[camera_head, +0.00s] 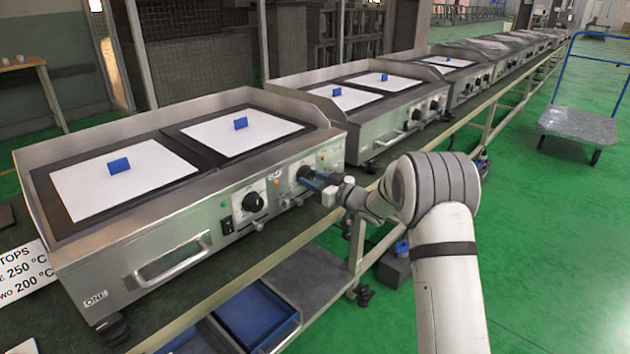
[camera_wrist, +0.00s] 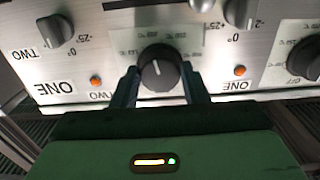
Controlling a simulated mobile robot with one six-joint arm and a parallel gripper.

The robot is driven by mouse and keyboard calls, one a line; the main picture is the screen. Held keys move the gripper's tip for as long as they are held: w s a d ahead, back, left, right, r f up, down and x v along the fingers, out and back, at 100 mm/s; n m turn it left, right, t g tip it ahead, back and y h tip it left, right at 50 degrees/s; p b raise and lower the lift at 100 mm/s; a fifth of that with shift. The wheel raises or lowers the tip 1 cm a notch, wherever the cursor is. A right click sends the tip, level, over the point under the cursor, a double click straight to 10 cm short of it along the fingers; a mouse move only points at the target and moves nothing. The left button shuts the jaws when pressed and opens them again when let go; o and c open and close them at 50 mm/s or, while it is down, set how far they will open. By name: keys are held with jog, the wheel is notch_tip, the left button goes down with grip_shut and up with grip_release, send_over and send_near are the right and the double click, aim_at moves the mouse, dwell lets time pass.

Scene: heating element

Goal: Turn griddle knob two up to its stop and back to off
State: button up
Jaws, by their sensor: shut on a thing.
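The near steel griddle (camera_head: 190,230) has two black front knobs on white dials. In the wrist view, a black round knob (camera_wrist: 160,68) with a short white pointer mark sits between the two fingers of my gripper (camera_wrist: 161,88). A finger stands against each side of it, so my gripper is shut on the knob. A "TWO" label (camera_wrist: 101,96) shows beside it. The other knob (camera_head: 253,202) is free, to the left in the head view.
Two white plates (camera_head: 95,185) with blue blocks (camera_head: 119,165) lie on the griddle top. An orange lamp (camera_wrist: 240,71) and another knob (camera_wrist: 304,58) are close by in the wrist view. A steel front handle (camera_head: 172,262) projects at left.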

jog(key=shift+a+n, duration=0.1)
jog(key=shift+n, duration=0.2)
